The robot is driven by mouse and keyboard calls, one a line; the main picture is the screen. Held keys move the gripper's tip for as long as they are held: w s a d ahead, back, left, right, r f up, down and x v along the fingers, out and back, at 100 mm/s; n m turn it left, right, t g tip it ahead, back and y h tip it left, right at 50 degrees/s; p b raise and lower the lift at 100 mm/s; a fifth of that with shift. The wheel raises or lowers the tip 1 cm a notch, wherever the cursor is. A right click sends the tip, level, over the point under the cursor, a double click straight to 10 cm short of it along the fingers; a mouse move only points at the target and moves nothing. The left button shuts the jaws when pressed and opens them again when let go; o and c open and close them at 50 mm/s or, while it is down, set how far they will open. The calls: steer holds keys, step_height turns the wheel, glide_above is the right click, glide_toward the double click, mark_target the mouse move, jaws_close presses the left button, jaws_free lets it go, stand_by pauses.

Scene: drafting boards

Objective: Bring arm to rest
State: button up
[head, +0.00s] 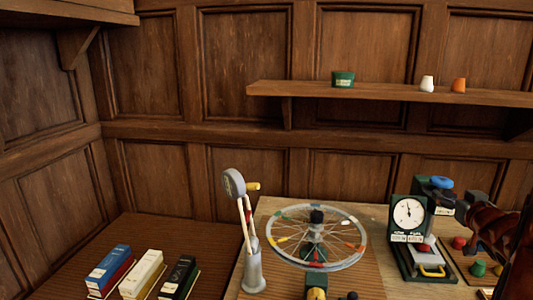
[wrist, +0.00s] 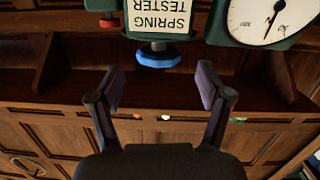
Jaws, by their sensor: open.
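My gripper (wrist: 161,88) is open and empty in the wrist view, its two dark fingers spread apart. A spring tester shows at the top of that view, with an upside-down label (wrist: 160,18), a blue disc (wrist: 158,60) and a round white dial (wrist: 266,18). The blue disc appears beyond the gap between my fingertips, with no visible contact. In the head view, the dial (head: 408,213) stands at the right of the bench. My reddish-brown arm reaches in from the right edge beside the tester; the gripper's fingers are hard to make out there.
A spoked wheel (head: 350,254) lies on the bench (head: 233,285) left of the tester. A grey stand (head: 253,272) holds upright sticks. Three books or boxes (head: 142,272) sit at lower left. A wall shelf (head: 385,92) carries a green box (head: 343,79) and two small cups.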

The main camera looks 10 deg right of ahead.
steer(key=a+f+g, duration=0.1)
steer(key=a, duration=0.1)
steer(key=a+f+m+g+h, duration=0.1)
steer(key=a+g, duration=0.1)
steer(key=shift+f, duration=0.15)
steer(key=s+a+f+g+y, duration=0.1)
steer(key=s+a+f+g, duration=0.35)
steer(key=a, duration=0.45)
steer(key=s+a+f+g+y, duration=0.1)
steer(key=s+a+f+g, duration=0.2)
steer(key=s+a+f, duration=0.45)
steer(key=s+a+f+n+g+y, duration=0.2)
steer(key=s+a+n+g+y, duration=0.2)
steer(key=s+a, duration=1.5)
steer(key=a+g, duration=0.1)
steer(key=g, duration=0.1)
steer(key=shift+a+g+y, duration=0.3)
steer(key=shift+a+g, duration=0.05)
steer(key=shift+s+d+f, duration=0.1)
steer(key=shift+d+f, duration=0.05)
